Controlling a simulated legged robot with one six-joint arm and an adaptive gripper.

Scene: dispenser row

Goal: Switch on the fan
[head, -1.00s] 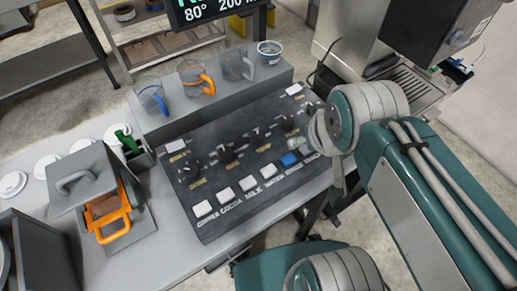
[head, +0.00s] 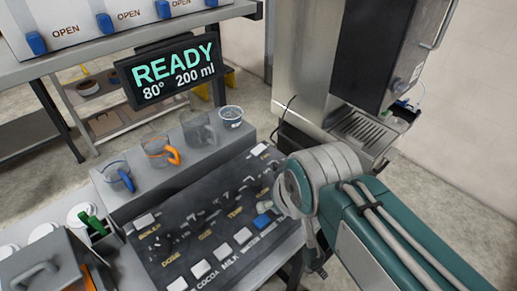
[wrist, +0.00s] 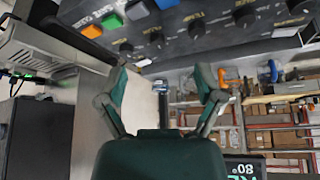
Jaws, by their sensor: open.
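A dark sloped control panel (head: 160,262) lies on the bench in the head view, with knobs and a front row of buttons. A white button (head: 258,149) sits at its far right corner. Its label is too small to read, so I cannot tell for sure that it is the fan switch. Another white button (head: 145,221) is at the far left, by the boiler label. No fan is recognisable. My gripper (wrist: 162,88) is open and empty in the wrist view, fingers spread, with the panel (wrist: 190,35) beyond them. In the head view my arm hides most of it near the panel's right end.
A blue button (head: 262,221) is in the front row. Orange (wrist: 92,30) and green (wrist: 112,21) buttons show in the wrist view. Cups (head: 157,151) stand on the ledge behind the panel. A display (head: 170,70) reading READY hangs above. A machine (head: 385,50) stands at the right.

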